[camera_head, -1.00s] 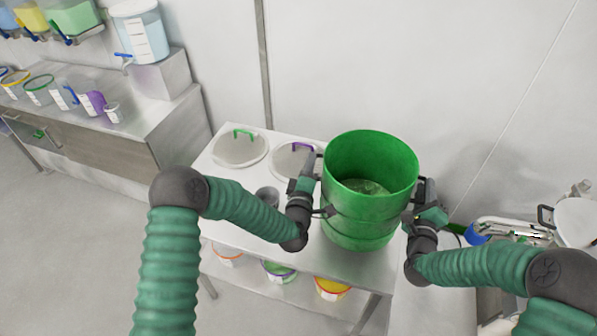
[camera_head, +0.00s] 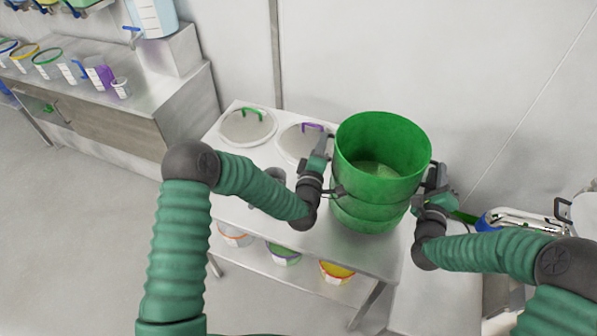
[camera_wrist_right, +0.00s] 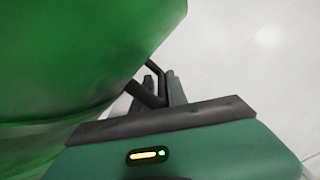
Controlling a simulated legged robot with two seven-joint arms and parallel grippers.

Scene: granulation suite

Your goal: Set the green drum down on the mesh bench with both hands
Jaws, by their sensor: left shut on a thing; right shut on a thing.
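The green drum (camera_head: 365,205) is upright and open at the top, with pale green contents inside. It is over the right part of the grey bench (camera_head: 300,236); I cannot tell whether its base touches the top. My left gripper (camera_head: 322,160) is shut on the drum's left side, at its dark handle. My right gripper (camera_head: 434,190) is shut on the right side. The right wrist view shows the right fingers (camera_wrist_right: 158,88) at a dark handle bar against the drum wall (camera_wrist_right: 75,65). The exact grip points are partly hidden.
A lid with a green handle (camera_head: 248,127) and one with a purple handle (camera_head: 300,143) lie left of the drum. Several tubs, one yellow (camera_head: 337,271), stand on the shelf below. A wall is behind; a metal apparatus (camera_head: 515,220) stands at right.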

